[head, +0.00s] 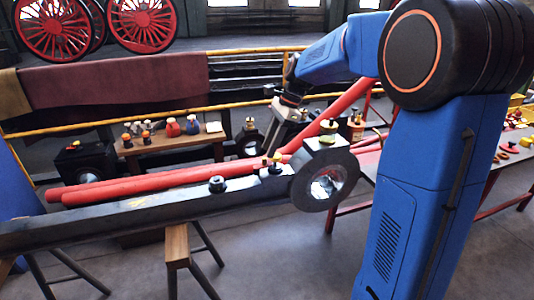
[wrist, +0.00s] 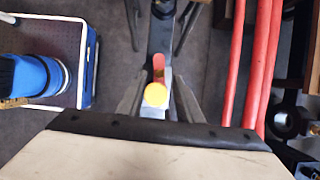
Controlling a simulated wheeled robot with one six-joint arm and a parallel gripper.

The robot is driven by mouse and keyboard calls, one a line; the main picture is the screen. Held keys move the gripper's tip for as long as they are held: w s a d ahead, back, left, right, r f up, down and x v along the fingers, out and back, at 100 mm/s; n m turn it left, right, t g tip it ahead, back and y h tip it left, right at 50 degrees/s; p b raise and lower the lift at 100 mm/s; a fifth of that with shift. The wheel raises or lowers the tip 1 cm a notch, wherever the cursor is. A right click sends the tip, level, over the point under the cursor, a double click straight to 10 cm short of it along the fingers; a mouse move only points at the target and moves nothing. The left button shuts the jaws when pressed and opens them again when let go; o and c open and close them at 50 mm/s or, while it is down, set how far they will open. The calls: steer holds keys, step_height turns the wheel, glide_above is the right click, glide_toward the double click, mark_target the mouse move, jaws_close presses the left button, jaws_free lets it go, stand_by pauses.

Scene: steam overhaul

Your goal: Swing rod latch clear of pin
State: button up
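The long dark rod (head: 150,212) lies across trestles, with a round big end (head: 325,183) at its right. A small latch with a yellow knob (head: 277,156) stands on the rod just left of the big end. In the wrist view the latch shows as a red lever (wrist: 159,65) with the yellow knob (wrist: 155,95) nearest me. My gripper (head: 272,148) is angled down over it. In the wrist view its fingers (wrist: 158,98) are apart, one on each side of the knob. I cannot tell whether they touch it. The pin cannot be made out clearly.
Long red bars (head: 170,184) run just behind the rod. A dark fitting (head: 217,184) sits on the rod further left. A wooden bench (head: 170,150) with several small items stands behind.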

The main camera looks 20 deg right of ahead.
steer(key=v, duration=1.3)
steer(key=shift+d+r, duration=0.15)
steer(key=shift+r, duration=0.15)
steer(key=g+h, duration=0.2)
steer(key=h, duration=0.2)
glide_above(264, 159)
steer(key=f, duration=0.2)
steer(key=a+r+t+h, duration=0.2)
steer(key=a+h, duration=0.3)
steer(key=a, duration=0.2)
steer(key=x, duration=1.7)
steer(key=shift+a+f, duration=0.15)
steer(key=shift+f, duration=0.15)
jaws_close()
